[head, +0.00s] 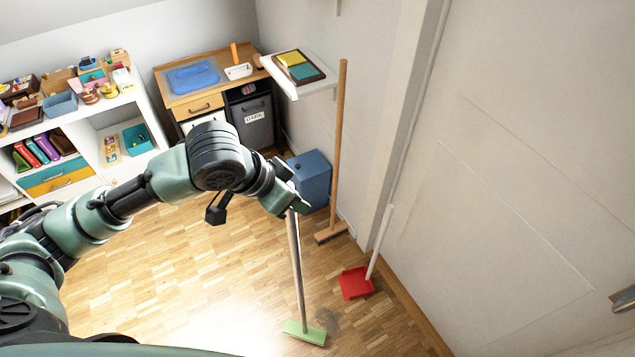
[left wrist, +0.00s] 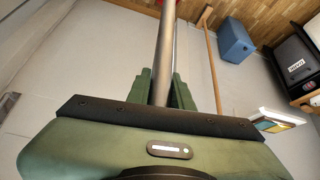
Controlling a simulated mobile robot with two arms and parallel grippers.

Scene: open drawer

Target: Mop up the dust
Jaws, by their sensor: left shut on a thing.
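My left gripper (head: 292,203) is shut on the upper part of the mop's pale pole (head: 298,262). The mop stands nearly upright, with its flat green head (head: 305,333) low at the floor; I cannot tell whether it touches. A faint greyish-brown dust patch (head: 332,318) lies on the wooden floor just right of the green head. In the left wrist view, the pole (left wrist: 165,50) runs up between the green fingers (left wrist: 162,92); the mop head is not seen there. My right gripper is not in view.
A red dustpan (head: 355,283) with a white handle and a broom with a wooden pole (head: 339,140) stand by the right wall. A blue bin (head: 312,178), a desk (head: 205,95) and a shelf (head: 85,125) are at the back. The floor (head: 165,270) at left is clear.

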